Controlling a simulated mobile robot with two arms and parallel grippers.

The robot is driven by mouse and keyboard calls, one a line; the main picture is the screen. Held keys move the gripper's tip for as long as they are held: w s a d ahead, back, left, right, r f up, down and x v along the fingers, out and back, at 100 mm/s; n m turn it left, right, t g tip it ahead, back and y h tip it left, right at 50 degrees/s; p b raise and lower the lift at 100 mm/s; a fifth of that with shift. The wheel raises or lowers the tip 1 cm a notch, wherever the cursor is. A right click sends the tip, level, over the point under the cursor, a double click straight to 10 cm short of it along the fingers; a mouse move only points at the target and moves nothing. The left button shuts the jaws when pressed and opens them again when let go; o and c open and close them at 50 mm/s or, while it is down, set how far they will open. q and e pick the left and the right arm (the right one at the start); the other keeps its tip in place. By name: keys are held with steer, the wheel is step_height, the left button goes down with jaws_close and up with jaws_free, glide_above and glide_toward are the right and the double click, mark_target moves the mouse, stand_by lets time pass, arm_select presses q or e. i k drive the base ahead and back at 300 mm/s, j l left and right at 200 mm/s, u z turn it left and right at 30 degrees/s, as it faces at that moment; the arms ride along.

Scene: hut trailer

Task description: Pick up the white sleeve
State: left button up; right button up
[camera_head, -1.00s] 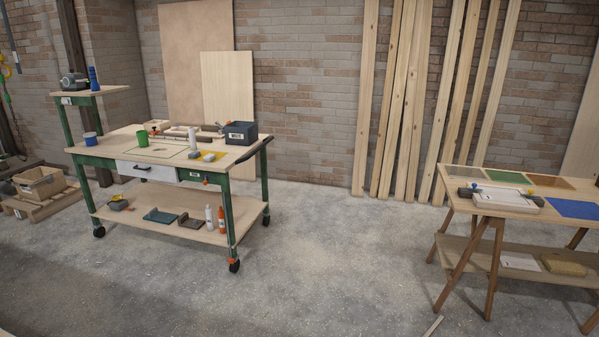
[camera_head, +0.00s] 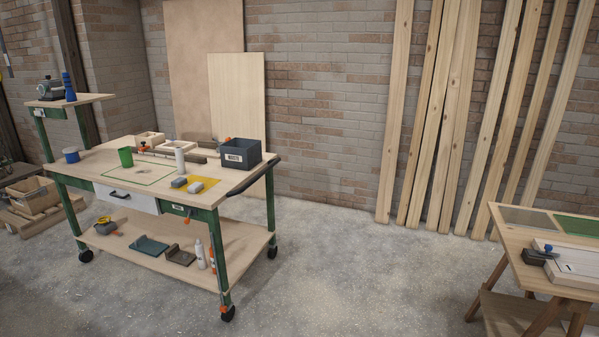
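A white upright cylinder (camera_head: 180,158), which looks like the white sleeve, stands on the top of the green-legged wheeled workbench (camera_head: 225,187). It is right of a green cup (camera_head: 125,157) and behind two small grey blocks on a yellow mat (camera_head: 212,183). A dark grey labelled bin (camera_head: 240,154) stands to its right. Neither of my grippers is in view.
A white bottle (camera_head: 200,254) and an orange bottle stand on the bench's lower shelf (camera_head: 235,238). A second wooden table (camera_head: 540,270) is at the right. Planks lean on the brick wall. The concrete floor (camera_head: 340,275) between the tables is clear.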

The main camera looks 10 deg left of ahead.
mark_target(178, 151)
steer(key=i+j+u, duration=0.2)
steer(key=i+u, duration=0.55)
steer(key=i, duration=0.2)
steer(key=i+u, duration=0.35)
steer(key=i, duration=0.15)
